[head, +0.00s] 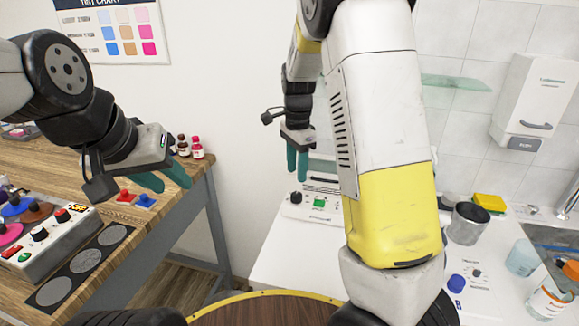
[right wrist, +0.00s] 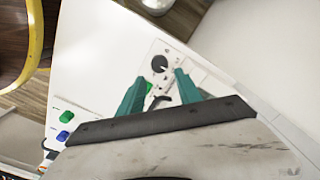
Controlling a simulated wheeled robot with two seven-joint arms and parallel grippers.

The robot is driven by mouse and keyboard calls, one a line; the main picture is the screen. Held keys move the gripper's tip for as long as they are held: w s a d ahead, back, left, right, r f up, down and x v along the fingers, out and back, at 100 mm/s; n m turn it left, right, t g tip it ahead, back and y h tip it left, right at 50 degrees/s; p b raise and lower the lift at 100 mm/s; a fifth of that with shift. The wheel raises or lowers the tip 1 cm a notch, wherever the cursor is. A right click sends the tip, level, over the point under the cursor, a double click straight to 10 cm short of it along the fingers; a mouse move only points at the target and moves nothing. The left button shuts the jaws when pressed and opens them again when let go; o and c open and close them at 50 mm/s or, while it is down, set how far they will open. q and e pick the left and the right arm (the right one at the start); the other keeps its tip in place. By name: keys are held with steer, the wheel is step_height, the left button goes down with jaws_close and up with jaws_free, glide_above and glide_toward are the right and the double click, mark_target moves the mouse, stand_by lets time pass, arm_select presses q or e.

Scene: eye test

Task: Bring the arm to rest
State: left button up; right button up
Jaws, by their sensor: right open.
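My left gripper (head: 175,186) is over the right part of the wooden bench, its two teal fingers apart and empty. My right gripper (head: 297,178) hangs with its fingers pointing down over the white counter, above a white device with a green button. In the right wrist view my right gripper (right wrist: 159,77) shows its two teal fingers apart, with nothing between them but the device and counter beyond. My white and yellow right arm link (head: 395,200) crosses the head view and hides part of the counter.
The wooden bench (head: 180,215) holds a control box (head: 45,245), red and blue knobs and small bottles (head: 197,148). The white counter (head: 275,265) holds the device (head: 310,207), a grey cup (head: 467,223) and a yellow sponge (head: 489,202). A dispenser (head: 535,95) hangs on the wall.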

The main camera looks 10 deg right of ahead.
steer(key=s+r+n+t, duration=0.2)
steer(key=s+r+n, duration=0.2)
steer(key=s, duration=0.3)
steer(key=s+d+r+n+t+y, duration=0.1)
steer(key=s+r+n+t, duration=0.1)
steer(key=s+r+n, duration=0.3)
steer(key=s+d+r+n+t+y, duration=0.1)
steer(key=s+r+n, duration=0.4)
steer(key=s, duration=0.6)
steer(key=shift+s+d+r+n+t, duration=0.2)
steer(key=shift+d+n+t, duration=0.1)
steer(key=shift+t, duration=0.3)
